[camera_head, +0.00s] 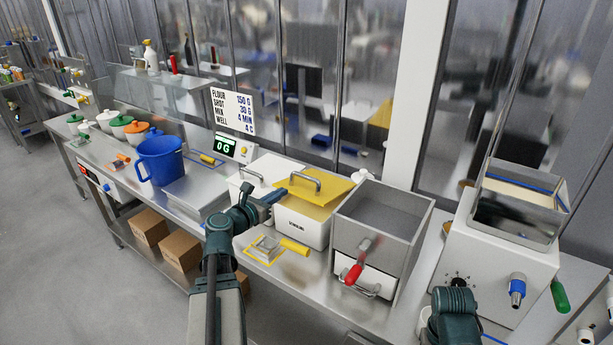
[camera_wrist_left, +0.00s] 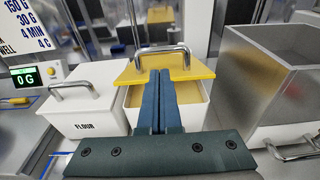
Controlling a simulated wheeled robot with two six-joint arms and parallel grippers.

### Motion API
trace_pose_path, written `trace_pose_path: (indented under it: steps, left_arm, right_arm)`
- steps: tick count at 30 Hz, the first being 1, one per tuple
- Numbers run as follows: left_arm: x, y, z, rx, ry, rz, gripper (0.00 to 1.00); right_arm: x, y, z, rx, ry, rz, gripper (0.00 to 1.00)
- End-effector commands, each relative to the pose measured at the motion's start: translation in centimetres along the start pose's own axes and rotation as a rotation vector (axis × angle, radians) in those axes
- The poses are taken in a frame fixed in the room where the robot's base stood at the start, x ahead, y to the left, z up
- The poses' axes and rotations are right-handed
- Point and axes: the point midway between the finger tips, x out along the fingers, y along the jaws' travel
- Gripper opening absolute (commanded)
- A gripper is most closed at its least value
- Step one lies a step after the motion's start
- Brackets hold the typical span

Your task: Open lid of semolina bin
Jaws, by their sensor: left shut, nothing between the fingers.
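The semolina bin (camera_head: 298,226) is a white box with a yellow lid (camera_head: 332,190) that has a metal bar handle (camera_head: 304,180). The lid looks shifted toward the back, and a yellow surface, apparently the contents, shows at the front of the bin. In the left wrist view the lid (camera_wrist_left: 204,70) lies across the back part of the bin (camera_wrist_left: 196,117). My left gripper (camera_head: 276,196) is shut and empty. Its fingers (camera_wrist_left: 160,73) point at the lid, in front of the handle; contact cannot be told. Only part of my right arm shows at the lower right.
The white flour bin (camera_wrist_left: 85,107) stands left of the semolina bin. A grey open-topped box (camera_head: 380,215) with a red-handled tool stands close on its right. A small tray with a yellow-handled tool (camera_head: 294,247) lies in front. A blue jug (camera_head: 161,160) is farther left.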

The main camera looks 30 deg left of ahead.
Motion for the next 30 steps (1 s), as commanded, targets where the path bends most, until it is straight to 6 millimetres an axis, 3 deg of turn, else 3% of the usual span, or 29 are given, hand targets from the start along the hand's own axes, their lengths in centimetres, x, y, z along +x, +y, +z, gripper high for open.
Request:
trace_pose_path:
  steps: [8,21,30]
  left_arm:
    - [0.9,0.0,-0.1,0.001,0.0,-0.002,0.0]
    - [8.1,0.1,-0.1,0.001,0.0,-0.002,0.0]
    - [10.0,0.0,0.0,0.001,0.001,-0.001,0.0]
  right_arm:
    - [0.2,0.0,0.0,0.0,0.0,0.0,0.5]
    - [1.1,-0.1,0.0,0.0,0.0,0.0,0.5]
    - [1.3,-0.1,-0.1,0.0,0.0,0.0,0.5]
